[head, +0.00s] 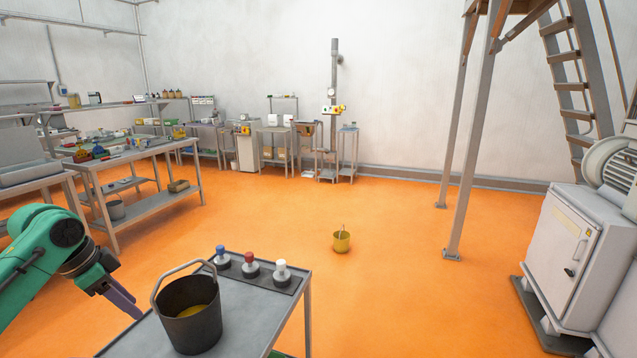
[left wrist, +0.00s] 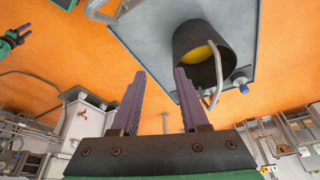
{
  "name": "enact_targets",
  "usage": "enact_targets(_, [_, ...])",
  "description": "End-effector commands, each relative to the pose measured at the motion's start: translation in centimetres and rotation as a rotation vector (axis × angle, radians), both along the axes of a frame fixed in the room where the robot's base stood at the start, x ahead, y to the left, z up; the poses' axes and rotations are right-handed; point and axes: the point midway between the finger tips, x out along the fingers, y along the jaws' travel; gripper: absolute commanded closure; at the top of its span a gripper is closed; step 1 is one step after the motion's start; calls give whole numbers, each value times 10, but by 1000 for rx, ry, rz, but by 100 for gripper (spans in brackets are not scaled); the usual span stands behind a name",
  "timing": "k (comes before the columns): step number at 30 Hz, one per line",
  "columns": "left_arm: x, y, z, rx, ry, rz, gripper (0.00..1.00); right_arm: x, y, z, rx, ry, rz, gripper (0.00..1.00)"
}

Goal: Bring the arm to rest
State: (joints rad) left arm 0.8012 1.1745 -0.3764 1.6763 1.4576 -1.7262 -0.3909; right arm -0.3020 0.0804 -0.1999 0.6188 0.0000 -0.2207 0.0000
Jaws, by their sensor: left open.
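My left arm, green with a dark wrist, comes in from the left in the head view. Its gripper (head: 124,300) points down and right, beside the left edge of the grey table and left of the black bucket (head: 190,322). In the left wrist view the two purple fingers of the left gripper (left wrist: 159,75) stand apart with nothing between them. The bucket (left wrist: 193,62) shows there beyond the fingertips, with yellow contents and a raised handle. A green arm end with a dark gripper (left wrist: 17,37) at the upper left seems to be my right one; its jaws are too small to judge.
The grey table (head: 246,316) also bears a dark strip with a blue (head: 222,257), a red (head: 251,265) and a white-topped knob (head: 281,271). A yellow bucket (head: 342,240) stands on the open orange floor. A cluttered workbench (head: 128,158) is at left, a white cabinet (head: 562,258) at right.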

Motion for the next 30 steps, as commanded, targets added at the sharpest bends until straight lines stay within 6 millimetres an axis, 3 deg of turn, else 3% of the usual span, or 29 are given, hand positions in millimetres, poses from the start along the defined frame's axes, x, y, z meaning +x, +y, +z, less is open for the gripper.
enact_targets(5, [3, -27, -42, 37, 35, -29, 55, 9, 1, 1, 1, -16, 0, 50])
enact_targets(11, [-5, -75, -106, 74, 61, -62, 55, 8, 1, 1, 1, -14, 0, 50])
enact_targets(14, [-18, -108, -143, 77, 63, -66, 55, 5, 1, 0, 1, -9, 0, 50])
enact_targets(18, [-52, -156, -191, 50, 47, -17, 55, 1, 0, 0, 0, -2, 0, 50])
enact_targets(21, [-79, -177, -209, 26, 31, 64, 55, 1, 0, 0, 0, -2, 0, 50])
enact_targets(24, [-104, -185, -219, 8, 21, 160, 55, 1, 0, 0, 0, -2, 0, 50])
enact_targets(30, [-148, -181, -225, 3, 17, 361, 55, 1, 0, 0, 0, -2, 0, 50])
